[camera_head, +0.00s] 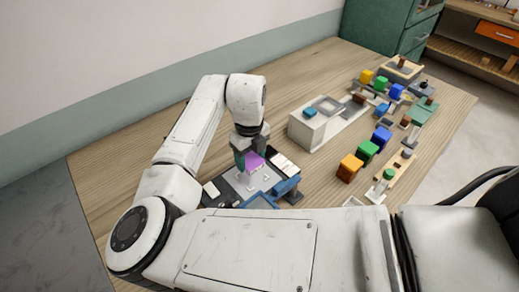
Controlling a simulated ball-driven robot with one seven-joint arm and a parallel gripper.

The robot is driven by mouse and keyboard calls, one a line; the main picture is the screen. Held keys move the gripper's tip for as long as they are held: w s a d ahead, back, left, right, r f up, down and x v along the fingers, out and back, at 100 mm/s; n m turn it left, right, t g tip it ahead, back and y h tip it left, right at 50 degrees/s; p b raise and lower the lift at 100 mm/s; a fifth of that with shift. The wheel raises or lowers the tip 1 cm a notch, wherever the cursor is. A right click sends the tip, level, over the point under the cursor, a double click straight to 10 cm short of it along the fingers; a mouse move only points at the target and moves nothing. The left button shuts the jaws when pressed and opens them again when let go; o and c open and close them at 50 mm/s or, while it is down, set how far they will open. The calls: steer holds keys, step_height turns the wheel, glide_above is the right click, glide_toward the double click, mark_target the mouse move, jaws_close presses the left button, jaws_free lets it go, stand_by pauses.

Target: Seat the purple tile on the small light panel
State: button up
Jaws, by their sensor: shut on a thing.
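The purple tile (254,164) is a small flat bright piece at the end of my gripper (246,157), left of the picture's middle. My gripper points down and is shut on the tile. The tile is over the grey board (240,189); I cannot tell whether it touches anything below. A small white panel (284,164) lies just right of the tile, and another small white piece (211,190) lies to its left. I cannot tell which is the small light panel. The fingertips are partly hidden.
Blue pieces (286,187) stand near the board's front right. A pale block (306,131) with a teal piece on top stands right of my gripper. Several coloured blocks, such as an orange one (349,167), fill the table's right. The wooden table (125,165) is clear at left.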

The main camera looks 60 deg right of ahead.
mark_target(251, 177)
steer(key=shift+f+b, duration=1.95)
steer(key=shift+f, duration=0.85)
steer(key=o, duration=1.2)
steer(key=shift+o, duration=0.2)
step_height(251, 177, up, 11)
steer(key=shift+f+b, duration=0.1)
steer(key=shift+b, duration=0.45)
